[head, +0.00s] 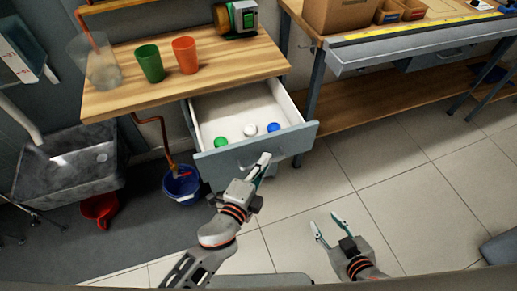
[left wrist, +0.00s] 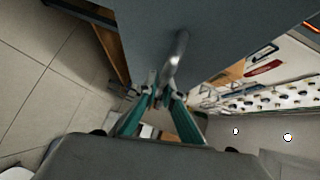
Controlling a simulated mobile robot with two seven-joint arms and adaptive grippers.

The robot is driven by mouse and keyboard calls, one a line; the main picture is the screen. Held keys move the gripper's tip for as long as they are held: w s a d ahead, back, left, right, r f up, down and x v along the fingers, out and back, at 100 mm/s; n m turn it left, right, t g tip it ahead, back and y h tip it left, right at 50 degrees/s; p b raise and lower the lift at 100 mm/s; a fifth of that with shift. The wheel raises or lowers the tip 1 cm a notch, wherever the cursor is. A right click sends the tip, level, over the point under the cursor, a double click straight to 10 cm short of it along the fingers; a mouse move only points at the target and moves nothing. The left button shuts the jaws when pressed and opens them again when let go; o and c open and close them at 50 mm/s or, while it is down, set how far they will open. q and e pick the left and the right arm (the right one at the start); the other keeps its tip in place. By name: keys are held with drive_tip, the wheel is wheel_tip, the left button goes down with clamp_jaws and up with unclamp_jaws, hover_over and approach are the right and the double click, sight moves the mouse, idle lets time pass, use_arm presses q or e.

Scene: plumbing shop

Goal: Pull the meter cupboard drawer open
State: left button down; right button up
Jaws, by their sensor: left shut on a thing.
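The meter cupboard drawer (head: 222,169) stands pulled out from under the wooden worktop (head: 220,55) in the head view. Its inside is visible, with a green ball (head: 221,142), a white ball (head: 250,130) and a blue ball (head: 273,127) in it. My left gripper (head: 262,162) is at the drawer's grey front and shut on its handle. In the left wrist view the metal bar handle (left wrist: 176,58) runs down between the fingertips (left wrist: 160,98). My right gripper (head: 327,226) is open and empty above the tiled floor.
A green cup (head: 149,63), an orange cup (head: 185,55) and a clear container (head: 100,66) stand on the worktop. A blue bucket (head: 182,185) and a grey sink (head: 68,167) are at left. A workbench (head: 400,50) stands at right. Floor before the drawer is clear.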

use_arm(q)
drive_tip(key=shift+s+d, duration=0.25)
drive_tip(key=shift+s, duration=0.5)
drive_tip(key=shift+s+d, duration=0.2)
drive_tip(key=shift+s, duration=0.55)
drive_tip(key=c, duration=2.4)
unclamp_jaws()
drive_tip(key=shift+c, duration=0.2)
drive_tip(key=v, duration=1.2)
